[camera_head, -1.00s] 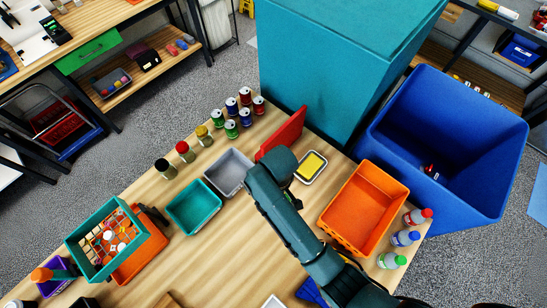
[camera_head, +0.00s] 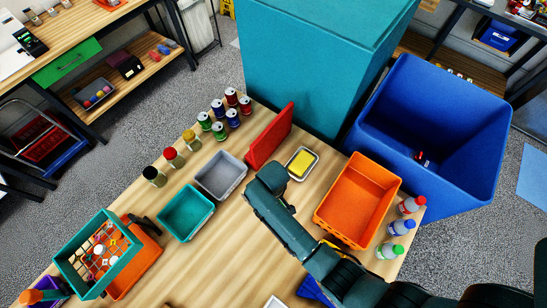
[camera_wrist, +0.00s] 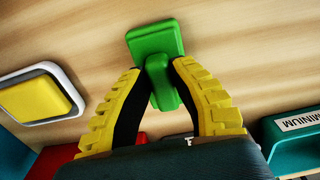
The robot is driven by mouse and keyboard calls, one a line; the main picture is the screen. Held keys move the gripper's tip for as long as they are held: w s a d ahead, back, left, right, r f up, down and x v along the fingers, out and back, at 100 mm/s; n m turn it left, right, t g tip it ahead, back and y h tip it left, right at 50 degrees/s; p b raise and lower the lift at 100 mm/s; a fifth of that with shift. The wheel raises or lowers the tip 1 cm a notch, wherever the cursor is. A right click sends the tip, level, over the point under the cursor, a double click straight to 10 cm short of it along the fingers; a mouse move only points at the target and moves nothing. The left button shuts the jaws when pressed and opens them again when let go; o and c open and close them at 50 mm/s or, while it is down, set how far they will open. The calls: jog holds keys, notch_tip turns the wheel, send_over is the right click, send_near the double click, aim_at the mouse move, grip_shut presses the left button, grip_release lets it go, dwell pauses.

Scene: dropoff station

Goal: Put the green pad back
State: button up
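The green pad (camera_wrist: 155,41), a block with a raised green handle, shows at the top middle of the wrist view over the wooden surface. My gripper (camera_wrist: 158,72) has its yellow fingers closed in on both sides of the handle, with their black inner pads against it. I cannot tell whether the pad touches the table. In the head view my arm hides the green pad and the fingers. A yellow pad (camera_head: 301,164) lies in a white-rimmed tray (camera_head: 290,173) just beyond my wrist; it shows at the left of the wrist view (camera_wrist: 35,99).
A red upright panel (camera_head: 270,137), grey bin (camera_head: 220,174) and teal bin (camera_head: 186,213) stand left of my arm. An orange bin (camera_head: 357,202) and several bottles (camera_head: 402,228) stand right. Several cans (camera_head: 226,118) are at the back. A blue bin (camera_head: 432,135) stands beyond the table.

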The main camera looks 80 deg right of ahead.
jog(key=shift+o, duration=1.3)
notch_tip(320, 180, up, 12)
jog(key=p, duration=0.1)
jog(key=shift+r, duration=0.15)
